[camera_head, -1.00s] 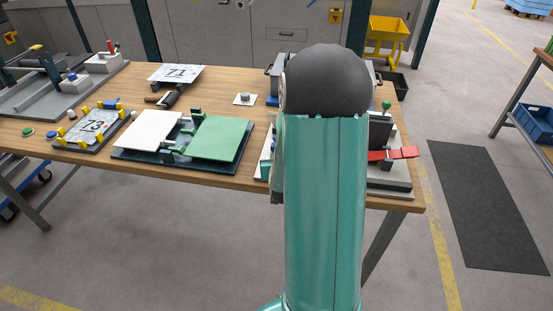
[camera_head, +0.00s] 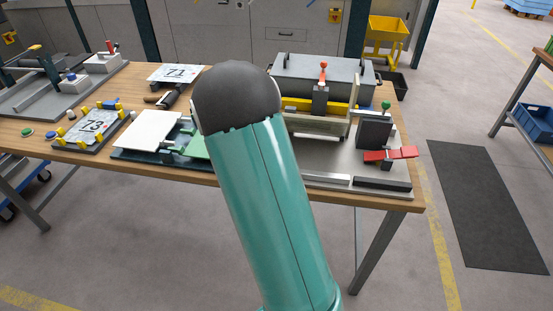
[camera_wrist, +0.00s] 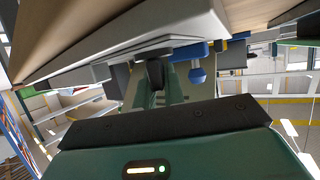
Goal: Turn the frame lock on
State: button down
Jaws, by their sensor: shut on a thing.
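The panel bender (camera_head: 335,165) stands on the right of the table, with a red-knobbed lever (camera_head: 322,76), a green-knobbed post (camera_head: 385,106) and a red cross handle (camera_head: 390,154). I cannot tell for sure which part is the frame lock. My gripper is hidden behind my arm in the head view. In the wrist view my gripper (camera_wrist: 162,88) is shut on a dark rounded part (camera_wrist: 155,72) under a grey slab. A blue knob on a blue bar (camera_wrist: 197,72) is just right of the fingers, apart from them.
A white and green plate fixture (camera_head: 147,131) lies left of my arm, partly covered by it. Farther left is a yellow-clamped fixture (camera_head: 90,128) marked 73. A grey lidded box (camera_head: 350,75) stands behind the bender. The wooden edge (camera_wrist: 70,35) runs close above my gripper.

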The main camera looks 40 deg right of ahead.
jog(key=shift+w+d+r+m+g, duration=0.1)
jog(key=shift+r+m+g, duration=0.05)
jog(key=shift+m+g, duration=0.3)
jog(key=c, duration=1.6)
grip_release()
jog(key=shift+o, duration=0.6)
jog(key=v, duration=1.4)
jog(key=shift+f, duration=0.25)
